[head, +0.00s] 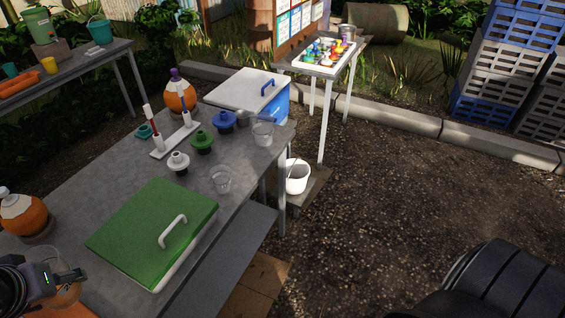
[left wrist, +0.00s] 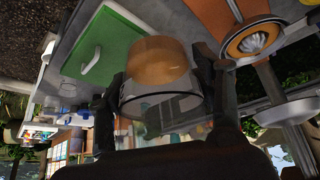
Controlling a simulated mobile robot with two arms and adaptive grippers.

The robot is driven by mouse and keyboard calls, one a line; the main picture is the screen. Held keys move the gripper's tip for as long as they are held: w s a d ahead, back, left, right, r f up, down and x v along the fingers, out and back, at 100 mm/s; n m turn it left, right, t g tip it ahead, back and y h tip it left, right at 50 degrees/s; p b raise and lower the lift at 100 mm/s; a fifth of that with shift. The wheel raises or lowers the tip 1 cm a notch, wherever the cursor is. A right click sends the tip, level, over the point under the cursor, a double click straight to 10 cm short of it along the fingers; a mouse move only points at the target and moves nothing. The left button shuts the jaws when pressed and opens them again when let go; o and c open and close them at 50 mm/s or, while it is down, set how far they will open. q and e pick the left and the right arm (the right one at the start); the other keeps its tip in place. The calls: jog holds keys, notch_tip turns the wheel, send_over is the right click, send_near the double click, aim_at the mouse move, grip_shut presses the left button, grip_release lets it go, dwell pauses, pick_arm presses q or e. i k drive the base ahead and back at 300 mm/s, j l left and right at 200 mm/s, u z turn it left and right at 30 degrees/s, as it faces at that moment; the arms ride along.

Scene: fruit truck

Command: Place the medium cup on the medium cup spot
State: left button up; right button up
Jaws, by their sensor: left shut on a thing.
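My left gripper (head: 68,277) is at the bottom left corner of the head view, partly cut off by the frame edge. It is shut on a clear cup, which shows between the fingers in the left wrist view (left wrist: 160,103). An orange-brown content shows at one end of this cup. Two other clear cups stand on the grey table, one near the far right corner (head: 262,134) and one nearer the middle of the right edge (head: 221,180). I cannot tell which place is the medium cup spot. My right gripper is not in view.
A green lid with a white handle (head: 150,232) covers a box on the grey table (head: 125,180). Orange juicers stand at the left (head: 22,214) and back (head: 180,97). Green, blue and white pieces (head: 201,142) stand near the middle. A white-lidded cooler (head: 247,88) is behind.

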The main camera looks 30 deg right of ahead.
aim_at(245, 164)
jog(key=i+z, duration=0.15)
jog(key=z, duration=0.25)
jog(key=i+l+z, duration=0.1)
jog(key=z, duration=0.35)
jog(key=i+z, duration=0.25)
jog(key=z, duration=0.15)
jog(key=i+j, duration=0.25)
jog(key=i+z, duration=0.05)
jog(key=i, duration=0.05)
